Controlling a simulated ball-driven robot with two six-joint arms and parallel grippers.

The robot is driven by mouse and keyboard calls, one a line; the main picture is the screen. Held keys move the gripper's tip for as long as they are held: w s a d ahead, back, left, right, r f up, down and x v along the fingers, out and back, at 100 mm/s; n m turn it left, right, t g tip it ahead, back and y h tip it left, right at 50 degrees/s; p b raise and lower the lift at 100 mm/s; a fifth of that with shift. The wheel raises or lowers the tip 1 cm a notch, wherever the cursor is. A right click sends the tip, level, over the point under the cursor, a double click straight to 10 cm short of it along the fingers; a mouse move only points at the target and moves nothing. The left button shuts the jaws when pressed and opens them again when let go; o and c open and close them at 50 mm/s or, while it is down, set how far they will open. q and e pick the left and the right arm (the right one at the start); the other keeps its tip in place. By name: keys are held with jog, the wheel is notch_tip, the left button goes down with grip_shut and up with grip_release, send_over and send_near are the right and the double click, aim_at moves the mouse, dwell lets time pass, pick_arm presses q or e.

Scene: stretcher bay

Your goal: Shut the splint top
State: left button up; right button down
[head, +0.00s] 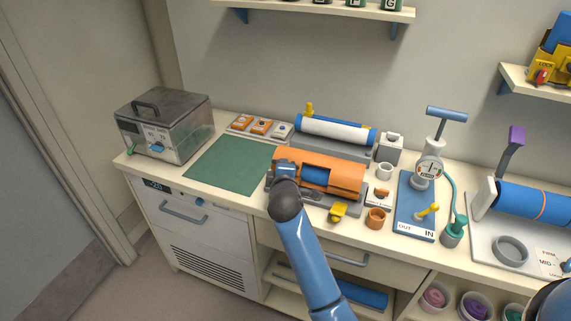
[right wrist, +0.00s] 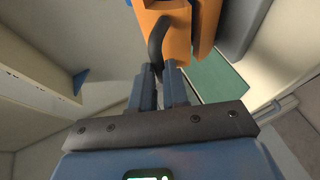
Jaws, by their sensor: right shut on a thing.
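The orange splint (head: 335,168) lies on a grey base (head: 318,203) in the middle of the counter. A blue inner part (head: 315,175) shows through an opening in its front. My right gripper (head: 284,168) is at the splint's left end and covers part of it. In the right wrist view, my two fingers (right wrist: 160,84) close around a dark curved strap or handle (right wrist: 156,45) on the orange splint part (right wrist: 176,30). A gap shows between two orange parts there. How far the top stands open is hard to tell. My left gripper is not in view.
A green mat (head: 230,165) lies left of the splint, bare. A metal box (head: 164,122) stands at the far left. A white roll (head: 335,131) lies behind. A yellow clip (head: 338,211), an orange cup (head: 376,218) and a blue pump board (head: 416,205) are close on the right.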

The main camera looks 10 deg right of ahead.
jog(key=shift+s+a+f+b, duration=0.15)
jog(key=shift+f+b, duration=0.1)
jog(key=shift+f, duration=0.3)
jog(key=shift+s+a+f+b, duration=0.1)
jog(key=shift+s+f+b, duration=0.1)
jog(key=shift+f, duration=0.55)
jog(key=c, duration=1.1)
grip_release()
jog(key=shift+r, duration=0.1)
jog(key=v, duration=1)
jog(key=shift+s+a+r+b, duration=0.1)
jog(key=shift+s+r+b, duration=0.1)
jog(key=shift+s+b, duration=0.15)
